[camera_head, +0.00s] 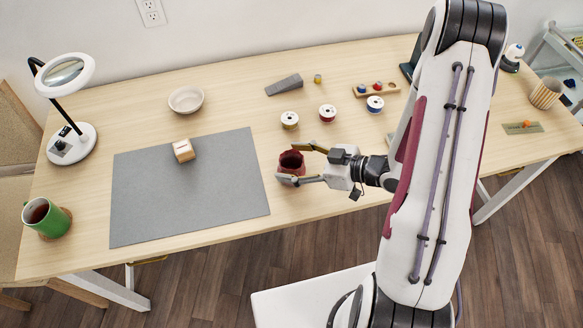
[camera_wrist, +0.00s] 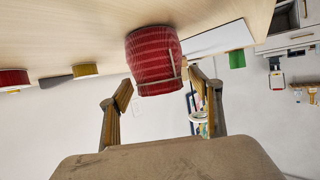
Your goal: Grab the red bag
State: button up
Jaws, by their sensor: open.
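The red bag (camera_head: 291,160) is small, dark red and open-topped. It stands on the wooden table (camera_head: 240,90) just right of the grey mat (camera_head: 187,205). In the wrist view the bag (camera_wrist: 153,58) shows a woven red side with a thin cord hanging down it. My gripper (camera_head: 287,163) is open, with one finger on the bag's far side and one on its near side. In the wrist view the fingers (camera_wrist: 162,82) flank the bag near their tips. Whether either finger touches the bag, I cannot tell.
Thread spools (camera_head: 327,113) stand behind the bag, with a grey wedge (camera_head: 285,85) farther back. A wooden block (camera_head: 183,150) sits on the mat. A bowl (camera_head: 186,99), a lamp (camera_head: 72,143) and a green mug (camera_head: 46,218) are to the left. The mat's right part is clear.

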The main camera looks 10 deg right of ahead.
jog(key=shift+w+a+f, duration=0.1)
jog(key=shift+w+a, duration=0.05)
jog(key=shift+a, duration=0.1)
jog(key=shift+c, duration=0.4)
jog(key=c, duration=1.1)
notch_tip(320, 180, up, 10)
dwell(0.5)
dwell(0.5)
